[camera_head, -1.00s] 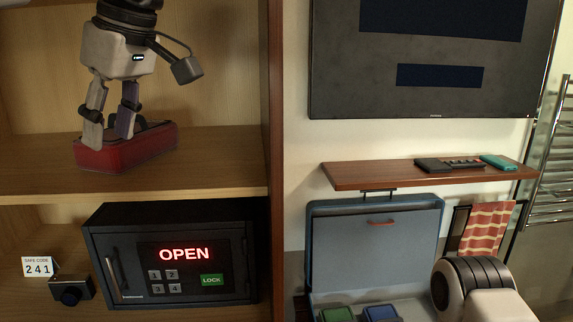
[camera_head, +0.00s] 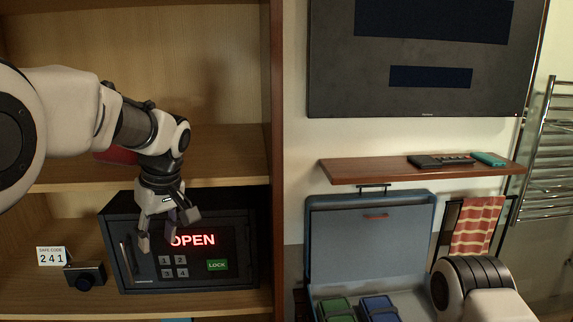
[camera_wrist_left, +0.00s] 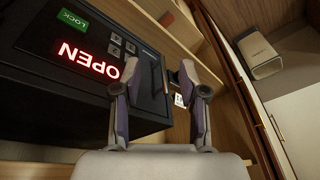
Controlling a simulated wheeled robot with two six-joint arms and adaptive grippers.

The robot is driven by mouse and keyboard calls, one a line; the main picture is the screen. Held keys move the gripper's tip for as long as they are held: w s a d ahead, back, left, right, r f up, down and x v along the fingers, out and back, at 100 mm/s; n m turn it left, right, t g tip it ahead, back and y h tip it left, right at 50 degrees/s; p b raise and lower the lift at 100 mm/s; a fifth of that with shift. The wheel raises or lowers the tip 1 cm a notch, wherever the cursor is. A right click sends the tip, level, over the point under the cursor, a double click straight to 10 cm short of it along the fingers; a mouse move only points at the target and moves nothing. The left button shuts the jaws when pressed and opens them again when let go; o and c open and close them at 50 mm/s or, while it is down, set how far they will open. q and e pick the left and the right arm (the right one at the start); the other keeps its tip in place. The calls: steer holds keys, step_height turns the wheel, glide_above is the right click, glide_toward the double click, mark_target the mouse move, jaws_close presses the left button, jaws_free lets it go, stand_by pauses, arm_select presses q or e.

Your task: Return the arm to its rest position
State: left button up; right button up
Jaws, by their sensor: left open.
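My left arm comes in from the left and reaches across the shelves in the head view. My left gripper (camera_head: 168,228) hangs fingers down in front of the black safe (camera_head: 225,274), overlapping its lit OPEN display. The fingers are apart with nothing between them. In the left wrist view the open gripper (camera_wrist_left: 158,78) shows with the safe (camera_wrist_left: 30,75) beyond it on the left. Part of my right arm (camera_head: 478,290) shows at the lower right; its gripper is out of view.
A red object (camera_head: 112,156) on the upper shelf is mostly hidden by my left arm. A code card (camera_head: 52,256) and a small black camera (camera_head: 85,275) stand left of the safe. An open blue-grey suitcase (camera_head: 370,245) lies below the wall shelf (camera_head: 420,172).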

arm_select(q)
steer(key=s+f+m+g+h, duration=0.1)
steer(key=s+f+m, duration=0.15)
steer(key=f, duration=1.35)
steer(key=s+f+m+h, duration=0.15)
steer(key=s+f, duration=0.25)
steer(key=f, duration=1.1)
steer(key=s+f+m, duration=0.2)
steer(key=s+f, duration=0.5)
steer(key=s, duration=0.5)
steer(key=s+f+m, duration=0.3)
steer(key=s+f, duration=0.5)
steer(key=s, duration=0.4)
steer(key=shift+s+a, duration=0.35)
steer(key=shift+a, duration=0.1)
steer(key=shift+h, duration=0.25)
